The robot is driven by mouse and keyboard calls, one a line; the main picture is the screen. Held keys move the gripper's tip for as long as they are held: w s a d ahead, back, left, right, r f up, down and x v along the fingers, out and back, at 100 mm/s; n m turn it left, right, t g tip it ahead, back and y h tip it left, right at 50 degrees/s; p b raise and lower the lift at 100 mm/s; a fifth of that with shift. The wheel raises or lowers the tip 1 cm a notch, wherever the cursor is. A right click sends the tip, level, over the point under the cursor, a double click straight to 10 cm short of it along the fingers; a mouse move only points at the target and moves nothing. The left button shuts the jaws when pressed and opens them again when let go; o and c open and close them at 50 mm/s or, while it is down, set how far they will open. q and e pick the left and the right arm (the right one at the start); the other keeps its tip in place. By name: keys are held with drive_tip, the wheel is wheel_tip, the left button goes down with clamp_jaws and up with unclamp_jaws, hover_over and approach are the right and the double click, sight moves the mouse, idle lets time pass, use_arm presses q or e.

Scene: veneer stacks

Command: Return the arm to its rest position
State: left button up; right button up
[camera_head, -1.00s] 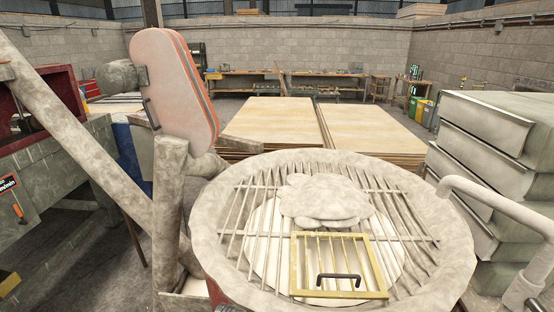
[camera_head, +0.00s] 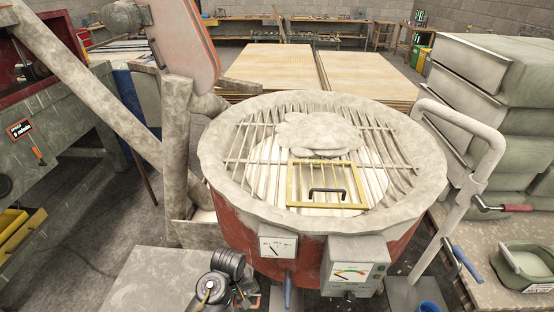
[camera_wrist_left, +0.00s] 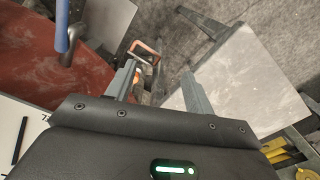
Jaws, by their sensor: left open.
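My left arm shows at the bottom edge of the head view, with dark round joints and the left gripper (camera_head: 244,297) only partly in frame. In the left wrist view the left gripper (camera_wrist_left: 159,72) has its two grey fingers wide apart, with nothing held between them. An orange-and-grey item shows lower down beyond the fingers; I cannot tell what it is. The fingers are beside a red curved surface and a grey tabletop. My right gripper is in neither view.
A large round red vat (camera_head: 232,222) with a grated top stands just ahead, with gauge boxes (camera_head: 355,262) on its front. A grey tabletop (camera_head: 150,285) lies at lower left. Veneer stacks (camera_head: 375,72) lie behind.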

use_arm(q)
drive_tip(key=s+a+r+m+t, duration=0.1)
drive_tip(key=s+a+r+m, duration=0.1)
drive_tip(key=s+a+r, duration=0.35)
drive_tip(key=s+a+r+m+t, duration=0.1)
drive_tip(key=s+a+r+m, duration=0.15)
drive_tip(key=s, duration=0.65)
drive_tip(key=s+a+r+m+t, duration=0.1)
drive_tip(key=s+a+r, duration=0.25)
drive_tip(key=s, duration=0.35)
wheel_tip(320, 180, down, 35)
drive_tip(key=s+g+b, duration=0.1)
drive_tip(key=s+b, duration=0.1)
drive_tip(key=b, duration=0.6)
drive_tip(key=s+a+f+b, duration=0.1)
drive_tip(key=s+f+b, duration=0.2)
drive_tip(key=s+f, duration=0.5)
drive_tip(key=s+a+f+g+b, duration=0.1)
drive_tip(key=s+a+f+b, duration=0.1)
drive_tip(key=s+f, duration=0.6)
wheel_tip(320, 180, down, 6)
drive_tip(key=shift+a+r+b, duration=0.1)
drive_tip(key=shift+a+b, duration=0.15)
drive_tip(key=shift+b, duration=0.25)
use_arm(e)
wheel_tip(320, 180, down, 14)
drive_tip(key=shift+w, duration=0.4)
use_arm(q)
drive_tip(key=shift+m, duration=0.25)
